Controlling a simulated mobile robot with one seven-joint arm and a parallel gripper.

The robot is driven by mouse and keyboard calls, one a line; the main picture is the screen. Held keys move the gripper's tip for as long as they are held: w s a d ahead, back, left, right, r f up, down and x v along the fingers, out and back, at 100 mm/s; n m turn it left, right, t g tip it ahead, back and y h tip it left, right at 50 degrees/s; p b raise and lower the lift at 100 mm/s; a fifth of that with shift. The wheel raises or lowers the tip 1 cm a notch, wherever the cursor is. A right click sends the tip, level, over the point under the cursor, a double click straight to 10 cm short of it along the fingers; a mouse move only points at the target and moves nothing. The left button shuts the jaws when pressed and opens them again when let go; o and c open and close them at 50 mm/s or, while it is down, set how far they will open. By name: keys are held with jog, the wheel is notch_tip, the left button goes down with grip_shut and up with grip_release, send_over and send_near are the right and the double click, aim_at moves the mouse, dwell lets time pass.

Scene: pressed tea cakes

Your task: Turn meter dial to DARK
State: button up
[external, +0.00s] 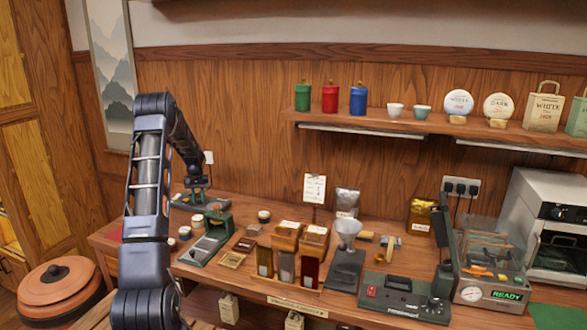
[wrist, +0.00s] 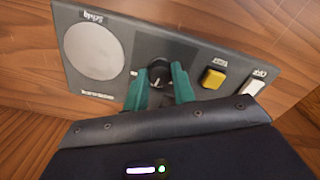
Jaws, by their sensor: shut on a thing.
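In the wrist view a dark grey meter panel (wrist: 115,68) carries a small black dial (wrist: 159,68). My gripper (wrist: 159,82) has a green finger on each side of the dial and is shut on it. Small pale marks show by the dial, but I cannot read its setting. In the external view my gripper (external: 196,192) is low at the back left of the counter, over the meter, which is small and partly hidden there.
The panel also has a round pale disc (wrist: 94,51), a yellow button (wrist: 213,78) and a white switch (wrist: 254,87). A green and grey device (external: 208,240), wooden boxes (external: 286,237) and a funnel stand (external: 347,260) stand nearby on the counter.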

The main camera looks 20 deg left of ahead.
aim_at(199, 199)
jog(key=m, duration=0.4)
jog(key=shift+m, duration=2.3)
jog(key=o, duration=1)
notch_tip(199, 199, up, 11)
jog(key=shift+f, duration=0.1)
